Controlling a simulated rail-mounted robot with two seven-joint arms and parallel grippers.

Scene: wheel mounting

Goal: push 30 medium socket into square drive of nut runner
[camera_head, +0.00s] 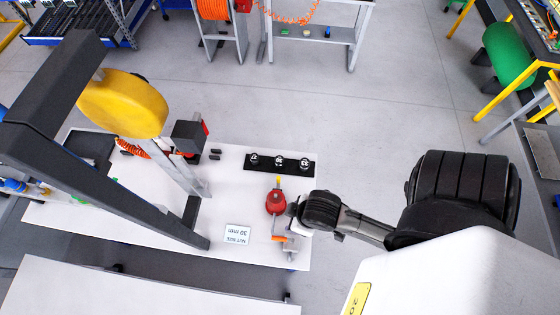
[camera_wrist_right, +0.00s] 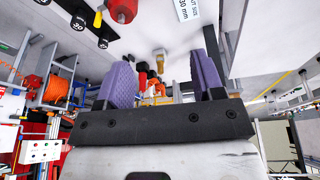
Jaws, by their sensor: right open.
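Three metallic sockets stand in a row on a black strip (camera_head: 298,170) on the white table: a left one (camera_head: 254,160), a middle one (camera_head: 279,161) and a right one (camera_head: 304,163). My right gripper (camera_head: 291,218) is over the table's right part, below the strip in the picture. In the wrist view its purple-padded fingers (camera_wrist_right: 165,82) are apart with nothing held between them. My left gripper is out of view.
A red round item with a yellow tip (camera_head: 276,202) lies close to my right gripper. A "NUT SIZE 30 mm" sign (camera_head: 237,234) lies on the table. A dark frame (camera_head: 95,165) and a yellow round housing (camera_head: 122,103) stand over the table's left side.

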